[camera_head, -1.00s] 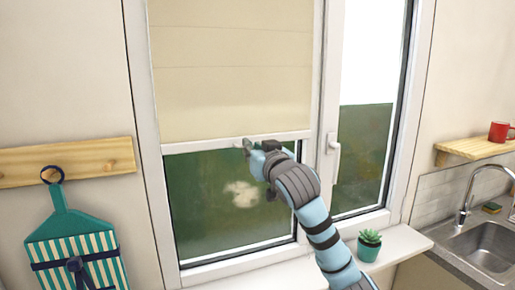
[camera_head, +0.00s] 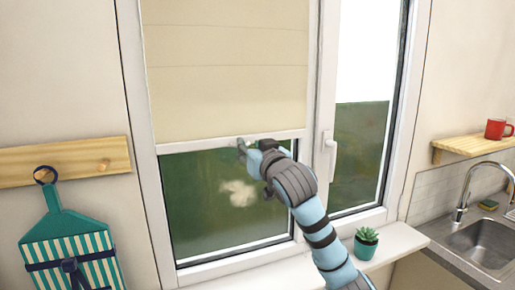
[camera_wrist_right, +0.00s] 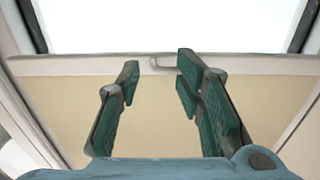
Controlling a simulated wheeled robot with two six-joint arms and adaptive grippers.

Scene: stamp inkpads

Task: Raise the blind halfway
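The cream roller blind (camera_head: 225,70) covers the upper part of the left window pane, with its white bottom rail (camera_head: 205,143) level across the glass. My right gripper (camera_head: 248,150) is at this rail, right of its middle. In the right wrist view the blind (camera_wrist_right: 150,120) and rail (camera_wrist_right: 85,66) also show. A small pale pull tab (camera_wrist_right: 165,63) sits on the rail, ahead of the gap between the fingertips. The right gripper (camera_wrist_right: 158,68) is open, its green-padded fingers apart with nothing between them. My left gripper is not in view.
A window handle (camera_head: 329,150) is on the frame to the right. A potted succulent (camera_head: 366,243) stands on the sill (camera_head: 400,240) near my right forearm. A wooden peg rail (camera_head: 65,160) with a striped board (camera_head: 70,255) is at left; a sink (camera_head: 485,245) is at right.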

